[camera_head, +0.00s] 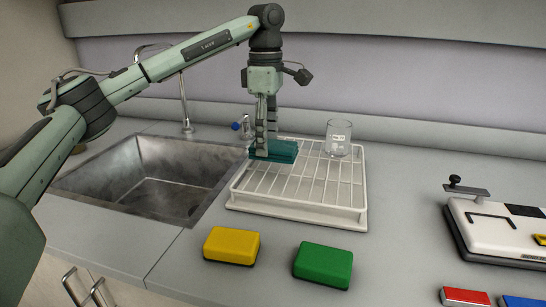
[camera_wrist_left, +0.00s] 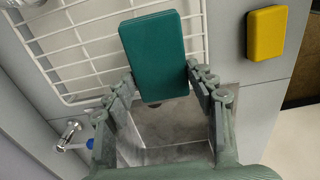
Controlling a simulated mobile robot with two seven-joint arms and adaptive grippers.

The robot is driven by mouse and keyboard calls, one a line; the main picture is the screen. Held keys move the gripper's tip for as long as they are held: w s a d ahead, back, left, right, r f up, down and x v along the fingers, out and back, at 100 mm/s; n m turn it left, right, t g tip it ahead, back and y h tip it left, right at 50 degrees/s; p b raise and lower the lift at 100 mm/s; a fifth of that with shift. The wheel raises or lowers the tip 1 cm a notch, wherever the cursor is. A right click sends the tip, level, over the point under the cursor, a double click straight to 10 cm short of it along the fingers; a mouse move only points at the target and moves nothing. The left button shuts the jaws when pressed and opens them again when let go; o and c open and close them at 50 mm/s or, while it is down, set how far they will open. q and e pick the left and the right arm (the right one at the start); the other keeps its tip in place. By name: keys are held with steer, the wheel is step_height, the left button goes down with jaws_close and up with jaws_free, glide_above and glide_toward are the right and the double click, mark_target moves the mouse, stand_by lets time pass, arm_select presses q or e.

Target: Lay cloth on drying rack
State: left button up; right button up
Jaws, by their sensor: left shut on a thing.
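The teal folded cloth (camera_head: 284,151), a flat block, is between the fingers of my left gripper (camera_head: 266,148). In the left wrist view the cloth (camera_wrist_left: 152,50) sticks out past the fingertips, which press on its two sides. The white wire drying rack (camera_head: 290,208) stands on the counter right of the sink. The cloth is over the rack's back left part, level or nearly so. I cannot tell whether it touches the wires. The rack also shows behind the cloth in the left wrist view (camera_wrist_left: 72,58). My right gripper is not in view.
A glass beaker (camera_head: 338,139) stands at the rack's back right. The metal sink (camera_head: 150,190) is left of it. A yellow block (camera_head: 231,245) and a green block (camera_head: 323,264) lie in front. A white device (camera_head: 490,228) is at the right.

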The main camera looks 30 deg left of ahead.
mark_target(272, 143)
arm_select(q)
steer(key=shift+w+d+f, duration=0.35)
steer(key=shift+d+f, duration=0.1)
step_height(272, 143, down, 3)
steer(key=shift+f, duration=0.4)
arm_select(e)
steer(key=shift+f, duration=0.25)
arm_select(q)
steer(key=shift+f, duration=0.2)
steer(key=o, duration=1)
steer(key=shift+r, duration=0.1)
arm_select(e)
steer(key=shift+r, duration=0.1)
